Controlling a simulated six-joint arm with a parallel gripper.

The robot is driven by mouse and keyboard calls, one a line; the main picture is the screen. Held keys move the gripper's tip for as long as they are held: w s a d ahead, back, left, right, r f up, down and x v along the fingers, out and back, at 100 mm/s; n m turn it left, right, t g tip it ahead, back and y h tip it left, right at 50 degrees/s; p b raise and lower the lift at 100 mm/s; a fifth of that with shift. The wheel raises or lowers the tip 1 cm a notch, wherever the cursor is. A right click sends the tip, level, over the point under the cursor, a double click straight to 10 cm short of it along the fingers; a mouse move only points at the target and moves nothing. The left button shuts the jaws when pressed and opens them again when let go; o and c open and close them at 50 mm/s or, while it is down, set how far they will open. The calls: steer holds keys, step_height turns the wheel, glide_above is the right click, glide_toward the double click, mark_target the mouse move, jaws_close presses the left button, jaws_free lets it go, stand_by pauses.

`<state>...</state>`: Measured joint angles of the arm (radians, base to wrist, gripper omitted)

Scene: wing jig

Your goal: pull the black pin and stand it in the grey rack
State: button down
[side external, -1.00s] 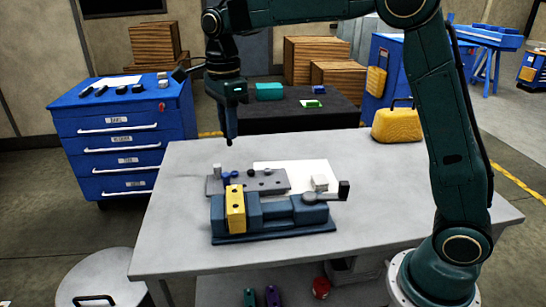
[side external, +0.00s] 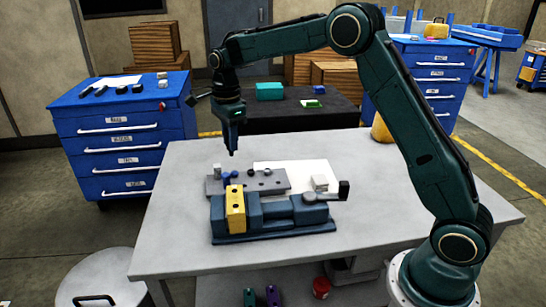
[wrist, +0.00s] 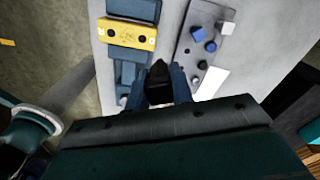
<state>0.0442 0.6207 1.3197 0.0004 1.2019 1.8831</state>
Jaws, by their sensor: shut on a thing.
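My gripper (side external: 232,143) is shut on the black pin (side external: 231,153), which points downward above the table, behind the rack in the side view. In the wrist view the black pin (wrist: 158,80) shows between the fingers; its far end is hard to make out. The grey rack (side external: 275,185) lies flat below, apart from the pin. It also shows in the wrist view (wrist: 188,55), with blue pegs (wrist: 210,46), a white peg (wrist: 228,29) and dark spots that may be holes or pegs. The yellow block (side external: 236,210) with dark holes is in the blue vise (side external: 275,215).
A white sheet (side external: 295,170) lies behind the rack, with a pale block (side external: 320,183) near its front edge. The vise stands in front of the rack, its black handle (side external: 344,190) at the right. The table's left and right sides are clear.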

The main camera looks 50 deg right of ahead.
steer(key=w+d+f, duration=0.3)
steer(key=d+f, duration=0.5)
steer(key=f, duration=0.1)
steer(key=shift+w+f, duration=0.35)
steer(key=shift+w, duration=0.05)
steer(key=shift+f, duration=0.1)
steer(key=shift+f, duration=3.1)
steer(key=shift+f, duration=0.3)
steer(key=shift+f, duration=0.7)
steer(key=shift+f, duration=0.4)
steer(key=c, duration=1.1)
jaws_free()
steer(key=shift+c, duration=0.2)
